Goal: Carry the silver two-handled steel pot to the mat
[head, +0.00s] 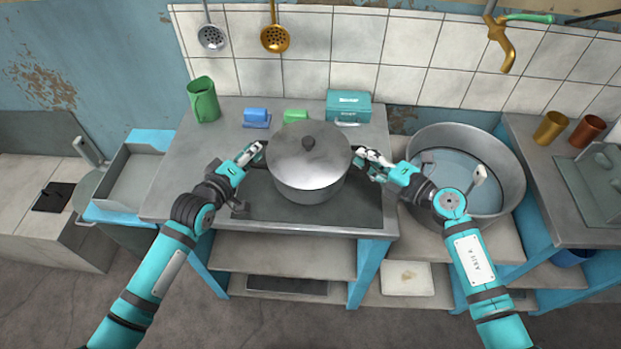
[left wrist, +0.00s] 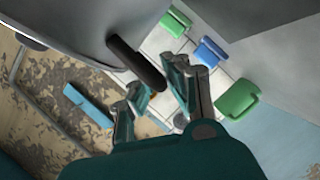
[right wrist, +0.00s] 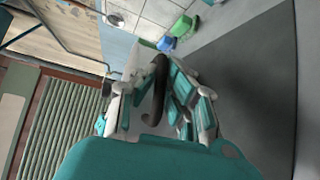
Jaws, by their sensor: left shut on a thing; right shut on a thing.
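The silver steel pot (head: 308,168), with a lid and a dark knob, is upright in the middle of the counter, over a dark flat panel. From the head view I cannot tell whether its base touches the panel. My left gripper (head: 256,154) is shut on the pot's left handle; the dark handle (left wrist: 136,62) and pot wall show in the left wrist view. My right gripper (head: 366,160) is shut on the right handle, whose dark curve (right wrist: 156,88) shows between the fingers in the right wrist view. The dark panel (head: 262,205), possibly the mat, is partly hidden by the pot.
A green mug (head: 203,100), a blue item (head: 256,117), a green item (head: 295,116) and a teal box (head: 348,105) stand behind the pot. A large round basin (head: 508,165) with a ladle is at right. A grey tray (head: 130,180) is at left.

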